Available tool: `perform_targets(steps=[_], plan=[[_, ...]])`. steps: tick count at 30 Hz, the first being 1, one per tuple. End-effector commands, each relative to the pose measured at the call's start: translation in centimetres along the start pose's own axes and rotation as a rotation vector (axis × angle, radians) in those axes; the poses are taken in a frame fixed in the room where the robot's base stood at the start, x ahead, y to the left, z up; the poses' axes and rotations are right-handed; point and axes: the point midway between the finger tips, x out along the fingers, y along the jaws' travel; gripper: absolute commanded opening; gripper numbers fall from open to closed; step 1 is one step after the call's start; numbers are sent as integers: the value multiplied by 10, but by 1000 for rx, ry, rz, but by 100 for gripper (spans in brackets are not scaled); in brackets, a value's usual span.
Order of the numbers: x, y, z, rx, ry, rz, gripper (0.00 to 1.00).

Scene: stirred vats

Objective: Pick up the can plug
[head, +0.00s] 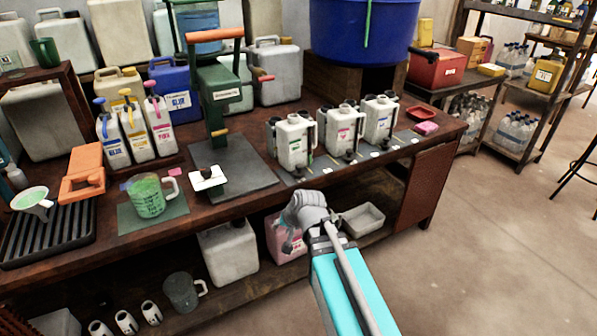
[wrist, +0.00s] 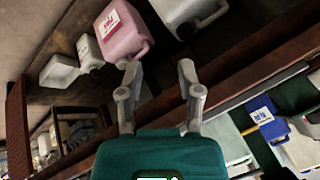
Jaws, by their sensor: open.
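Several small dark knobs stand at the front of the bench mat; they look like can plugs. One is in front of the left white can (head: 294,142), one before the middle white can (head: 340,130) and one before the right white can (head: 379,119). A dark knob also sits on a white square (head: 207,178) left of them. I cannot tell which is the can plug of the task. My gripper (head: 292,244) is in front of the bench, below its top edge. In the wrist view my gripper (wrist: 158,72) has its fingers apart, with nothing between them. No plug is clear there.
A green press (head: 222,95) stands on the bench left of the white cans. A measuring jug (head: 150,197) of green liquid is further left. Beneath the bench are a pink can (wrist: 124,36) and a white tray (wrist: 60,72).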

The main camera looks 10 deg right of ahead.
Motion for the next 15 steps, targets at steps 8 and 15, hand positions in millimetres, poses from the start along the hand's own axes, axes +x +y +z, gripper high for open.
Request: perform_targets(steps=[8, 15], plan=[[-6, -87, -69, 310, 261, -340, 47], [-30, -137, -124, 642, 438, -633, 47]])
